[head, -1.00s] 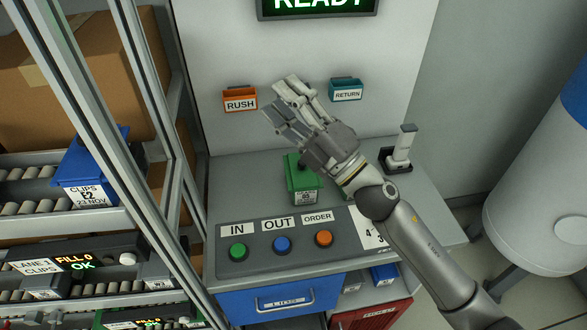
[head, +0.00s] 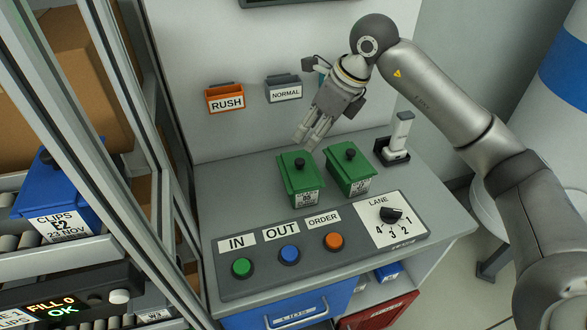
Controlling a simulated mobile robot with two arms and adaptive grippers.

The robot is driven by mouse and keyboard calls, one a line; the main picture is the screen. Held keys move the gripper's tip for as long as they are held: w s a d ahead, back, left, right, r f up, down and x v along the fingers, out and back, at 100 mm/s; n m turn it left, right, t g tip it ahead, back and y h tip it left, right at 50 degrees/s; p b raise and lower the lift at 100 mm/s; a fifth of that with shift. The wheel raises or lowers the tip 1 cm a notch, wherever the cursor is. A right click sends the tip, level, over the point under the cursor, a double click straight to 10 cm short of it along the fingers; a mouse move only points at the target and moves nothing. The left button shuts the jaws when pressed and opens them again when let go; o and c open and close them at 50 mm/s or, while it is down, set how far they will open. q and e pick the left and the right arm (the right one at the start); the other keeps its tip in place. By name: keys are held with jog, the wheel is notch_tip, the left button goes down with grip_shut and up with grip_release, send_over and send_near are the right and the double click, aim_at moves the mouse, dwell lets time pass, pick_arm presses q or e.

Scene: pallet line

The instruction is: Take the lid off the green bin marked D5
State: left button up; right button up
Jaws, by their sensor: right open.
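Two green bins stand side by side on the grey bench, each with a green lid and a black knob on top. The left green bin (head: 296,185) has a white label that seems to read D5, though it is small. The label on the right green bin (head: 352,187) is too small to read. Both lids sit on their bins. My right gripper (head: 315,140) is open and empty, fingers pointing down, above and behind the bins, apart from both knobs. My left gripper is not in view.
A button panel (head: 236,287) with IN, OUT, ORDER and a lane dial lies in front of the bins. A scanner in its stand (head: 399,138) is at the right. RUSH (head: 225,98) and NORMAL (head: 284,89) holders hang on the wall. A rack stands left.

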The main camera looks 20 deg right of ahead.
jog(key=p, duration=0.1)
send_over(300, 161)
jog(key=s+d, duration=0.1)
jog(key=shift+h, duration=0.3)
jog(key=f, duration=0.4)
jog(key=shift+s+d+f, duration=0.15)
jog(key=shift+s+f, duration=0.05)
jog(key=shift+f, duration=0.15)
jog(key=p+x, duration=0.2)
jog(key=x, duration=0.2)
jog(key=shift+s+d+f+p, duration=0.1)
jog(key=shift+d+f+p, duration=0.05)
jog(key=shift+f+p, duration=0.2)
jog(key=shift+w+f, duration=0.2)
jog(key=shift+f, duration=0.3)
jog(key=c, duration=0.9)
